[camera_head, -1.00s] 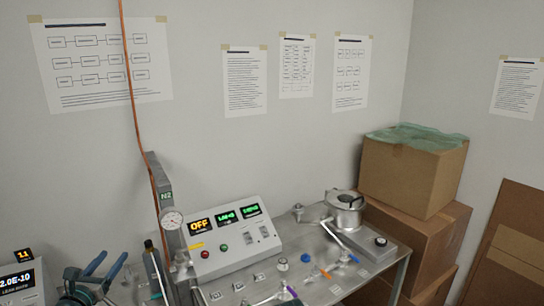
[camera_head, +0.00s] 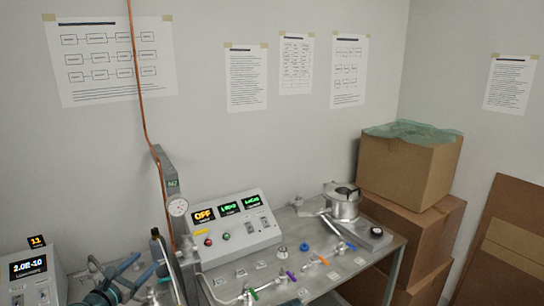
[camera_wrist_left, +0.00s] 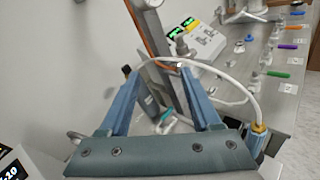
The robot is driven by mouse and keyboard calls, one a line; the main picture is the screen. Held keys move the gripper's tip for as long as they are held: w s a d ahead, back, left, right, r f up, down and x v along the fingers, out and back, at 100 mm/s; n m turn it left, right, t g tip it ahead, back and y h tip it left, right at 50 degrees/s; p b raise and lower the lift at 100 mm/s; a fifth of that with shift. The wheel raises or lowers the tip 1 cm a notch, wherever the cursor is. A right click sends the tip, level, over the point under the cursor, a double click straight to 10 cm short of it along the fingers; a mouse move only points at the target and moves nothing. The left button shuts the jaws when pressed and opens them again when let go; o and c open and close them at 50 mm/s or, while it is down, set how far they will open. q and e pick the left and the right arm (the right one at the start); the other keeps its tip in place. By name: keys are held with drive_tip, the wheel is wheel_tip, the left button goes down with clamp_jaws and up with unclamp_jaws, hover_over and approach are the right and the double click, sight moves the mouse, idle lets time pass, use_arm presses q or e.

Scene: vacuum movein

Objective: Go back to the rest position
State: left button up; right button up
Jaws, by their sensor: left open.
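My left gripper (camera_head: 149,261) shows at the lower left of the head view, with blue fingers and a dark body. In the left wrist view, its two blue fingers (camera_wrist_left: 157,78) stand well apart with nothing held between them. They point toward the gauge post and the white control box (camera_wrist_left: 204,42). A white hose (camera_wrist_left: 240,72) arches across the wrist view by the right finger. I cannot tell whether it touches. My right gripper is not in view.
The metal bench holds a control box (camera_head: 235,232) reading OFF, several coloured-handle valves and a round metal chamber (camera_head: 342,203). A gauge post (camera_head: 166,185) stands close to my left gripper. A display unit (camera_head: 30,275) is at left. Cardboard boxes (camera_head: 410,165) stack at right.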

use_arm(q)
drive_tip(key=s+d+f+m+g+h+b, duration=0.2)
drive_tip(key=d+f+m+g, duration=0.3)
drive_tip(key=d+f+m, duration=0.45)
drive_tip(key=s+d+f+m+g+h+b, duration=0.2)
drive_tip(key=d+f+m+g, duration=0.35)
drive_tip(key=d, duration=0.75)
drive_tip(key=s+d+f+m+g+y+b, duration=0.2)
drive_tip(key=s+f+m, duration=0.4)
drive_tip(key=m, duration=0.3)
drive_tip(key=s+d+f+m+g+y+b, duration=0.2)
drive_tip(key=s+d+f+m+g+y, duration=0.2)
drive_tip(key=m, duration=0.6)
drive_tip(key=shift+s+d+f+y+b, duration=0.35)
drive_tip(key=shift+s+d+f+y, duration=0.3)
drive_tip(key=shift+s+f+y, duration=1.1)
drive_tip(key=shift+s+r+h, duration=0.2)
drive_tip(key=shift+h, duration=0.15)
